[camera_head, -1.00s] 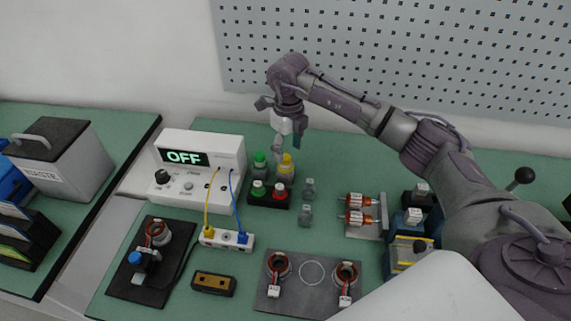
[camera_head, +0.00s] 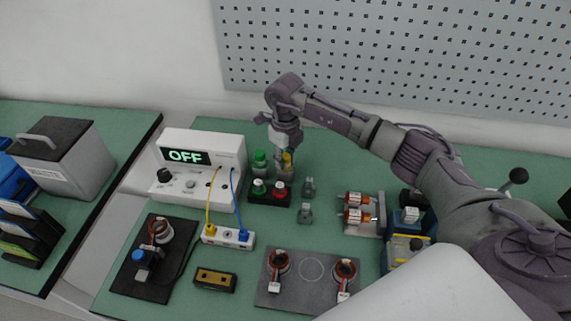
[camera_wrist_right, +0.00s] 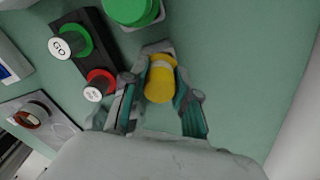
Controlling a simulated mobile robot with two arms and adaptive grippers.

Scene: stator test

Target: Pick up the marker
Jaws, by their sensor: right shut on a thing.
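The yellow-capped marker (camera_head: 287,158) stands upright on the green table, right of the green-capped marker (camera_head: 259,160). My right gripper (camera_head: 285,163) reaches down over it from above and is shut on it. In the right wrist view the yellow cap (camera_wrist_right: 160,80) sits between the two fingers of my right gripper (camera_wrist_right: 158,103). The green cap shows beside it in the wrist view (camera_wrist_right: 130,10). The marker's lower body is mostly hidden there. My left gripper is not in view.
A black button box (camera_head: 268,198) with green and red buttons stands just in front of the markers. A white tester (camera_head: 200,165) reading OFF stands left. The table behind is clear.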

